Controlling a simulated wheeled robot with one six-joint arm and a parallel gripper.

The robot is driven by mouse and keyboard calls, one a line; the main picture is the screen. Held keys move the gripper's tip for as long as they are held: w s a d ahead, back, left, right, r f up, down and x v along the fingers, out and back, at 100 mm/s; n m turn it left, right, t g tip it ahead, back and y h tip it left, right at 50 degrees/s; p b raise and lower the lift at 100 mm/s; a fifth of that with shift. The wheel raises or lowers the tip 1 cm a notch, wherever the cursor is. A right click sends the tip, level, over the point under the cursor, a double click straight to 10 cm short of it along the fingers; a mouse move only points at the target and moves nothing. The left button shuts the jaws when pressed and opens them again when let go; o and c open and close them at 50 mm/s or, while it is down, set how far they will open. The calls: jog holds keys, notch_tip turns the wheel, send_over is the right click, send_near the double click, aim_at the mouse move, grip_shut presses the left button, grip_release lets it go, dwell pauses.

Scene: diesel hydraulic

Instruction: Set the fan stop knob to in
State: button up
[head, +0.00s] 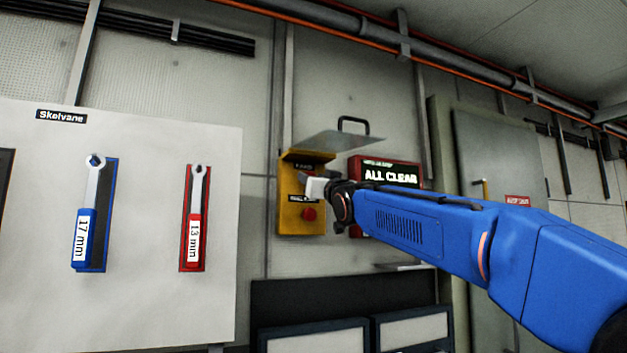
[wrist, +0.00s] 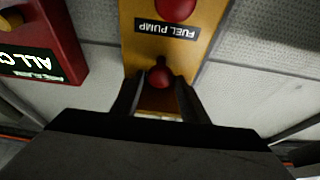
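The yellow control box (head: 290,222) hangs on the wall with its clear hinged cover (head: 335,139) raised. A red knob sits low on it in the head view (head: 309,214), beneath a "FUEL PUMP" label; this knob is at the top of the upside-down wrist view (wrist: 176,8). The other red knob, the upper one and seemingly the fan stop (wrist: 160,76), lies between the fingertips of my gripper (wrist: 160,84). My gripper is open, with a finger on either side and small gaps to the knob. The head view hides this knob behind my gripper (head: 312,187).
A red-framed "ALL CLEAR" sign (head: 391,174) is close on the right of the box, behind my arm. A white tool board (head: 140,220) with a blue 17 mm wrench (head: 86,225) and red 13 mm wrench (head: 194,225) is on the left. Dark-framed panels (head: 340,300) stand below.

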grip_shut()
jog(key=shift+w+a, duration=0.3)
jog(key=shift+w, duration=0.55)
jog(key=shift+o, duration=2)
grip_release()
jog(key=v, duration=1.7)
jog(key=shift+s, duration=0.2)
jog(key=shift+f, duration=0.1)
